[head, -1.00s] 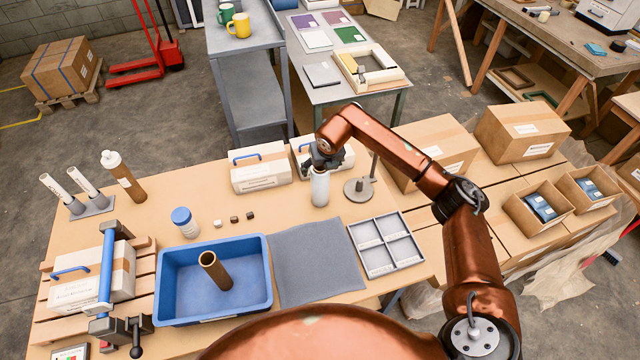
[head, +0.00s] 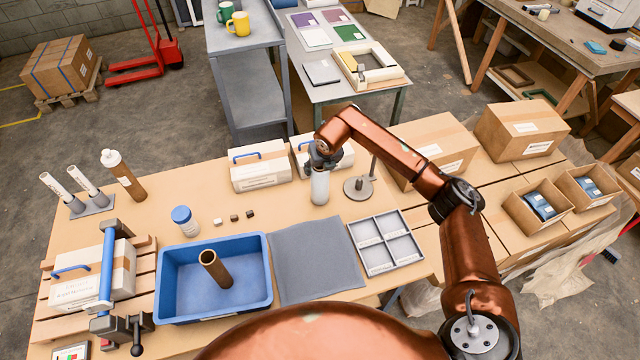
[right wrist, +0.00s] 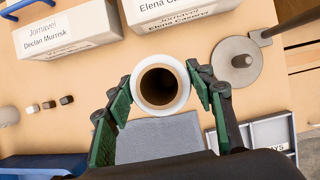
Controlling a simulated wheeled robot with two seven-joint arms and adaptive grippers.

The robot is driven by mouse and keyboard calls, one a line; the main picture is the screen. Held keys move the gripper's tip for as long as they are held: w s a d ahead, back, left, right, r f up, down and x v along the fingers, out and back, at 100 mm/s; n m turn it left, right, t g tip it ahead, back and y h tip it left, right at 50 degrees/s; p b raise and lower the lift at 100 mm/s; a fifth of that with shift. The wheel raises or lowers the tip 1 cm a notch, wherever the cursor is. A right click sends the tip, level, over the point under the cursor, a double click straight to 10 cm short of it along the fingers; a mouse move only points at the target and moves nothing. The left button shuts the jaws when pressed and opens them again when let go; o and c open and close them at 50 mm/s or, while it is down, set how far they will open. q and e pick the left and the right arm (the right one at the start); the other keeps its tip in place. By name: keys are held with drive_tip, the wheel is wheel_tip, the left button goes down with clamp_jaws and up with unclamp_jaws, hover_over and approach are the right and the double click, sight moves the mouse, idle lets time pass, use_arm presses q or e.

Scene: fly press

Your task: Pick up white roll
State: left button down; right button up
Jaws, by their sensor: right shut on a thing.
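The white roll (head: 319,188) stands upright on the tan table, behind the grey mat. In the right wrist view I look down on the white roll (right wrist: 183,84) and into its brown hollow core. My right gripper (head: 320,166) is at its top from above. In the right wrist view the green finger pads of my right gripper (right wrist: 160,95) press on both sides of the roll. My left gripper does not show.
A round grey base with a post (head: 359,188) stands close to the right of the roll. White boxes (head: 259,167) are behind it. The grey mat (head: 312,262), divided tray (head: 386,243) and blue bin (head: 165,285) lie in front.

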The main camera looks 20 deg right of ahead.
clamp_jaws()
drive_tip(key=shift+r, duration=0.15)
